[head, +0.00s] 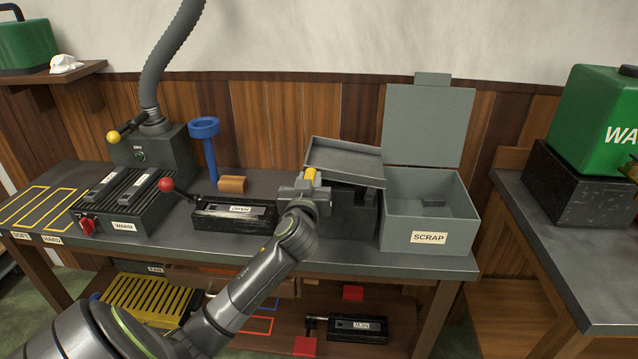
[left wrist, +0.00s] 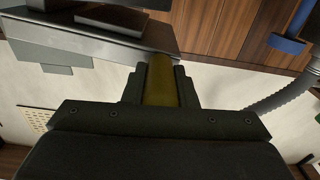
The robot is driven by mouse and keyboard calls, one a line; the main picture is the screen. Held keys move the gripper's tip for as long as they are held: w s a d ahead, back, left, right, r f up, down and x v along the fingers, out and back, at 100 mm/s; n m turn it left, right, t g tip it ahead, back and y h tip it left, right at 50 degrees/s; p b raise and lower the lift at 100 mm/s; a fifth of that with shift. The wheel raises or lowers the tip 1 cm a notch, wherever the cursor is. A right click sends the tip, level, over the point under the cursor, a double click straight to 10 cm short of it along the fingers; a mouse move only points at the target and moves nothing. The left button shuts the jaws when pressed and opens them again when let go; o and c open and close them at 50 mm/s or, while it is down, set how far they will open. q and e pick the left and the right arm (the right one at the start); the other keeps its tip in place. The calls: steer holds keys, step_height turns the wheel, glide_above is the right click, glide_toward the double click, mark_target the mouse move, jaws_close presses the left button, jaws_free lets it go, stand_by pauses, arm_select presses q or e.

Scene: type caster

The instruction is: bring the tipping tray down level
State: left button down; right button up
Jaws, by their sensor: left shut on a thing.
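The grey tipping tray (head: 345,158) sits tilted on a dark block stand (head: 352,218) on the bench. Its left side is raised and its right side is lower, beside the scrap box (head: 425,220). My left gripper (head: 309,182) is shut on the yellow handle (head: 311,174) at the tray's left end. The handle also shows between the fingers in the left wrist view (left wrist: 161,82). No loose piece is visible in the tray. A small dark piece (head: 433,202) lies in the scrap box. My right gripper is out of view.
The scrap box lid (head: 428,125) stands open at the back. Left of my arm are a black box with a red-knobbed lever (head: 235,213), a brown block (head: 232,184), a blue stand (head: 208,150) and the warming unit (head: 125,200). A side bench (head: 560,250) stands at right.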

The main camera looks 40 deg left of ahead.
arm_select(q)
steer(key=shift+s+a+f+b, duration=0.15)
steer(key=shift+a+f+b, duration=0.15)
steer(key=shift+f, duration=0.35)
steer(key=shift+s+a+f+b, duration=0.2)
steer(key=shift+f+b, duration=0.2)
steer(key=shift+f, duration=0.25)
steer(key=c, duration=1.2)
jaws_free()
steer(key=shift+w+a, duration=0.1)
steer(key=shift+a, duration=0.05)
steer(key=b+v, duration=0.2)
steer(key=v, duration=1.5)
steer(key=shift+d, duration=0.25)
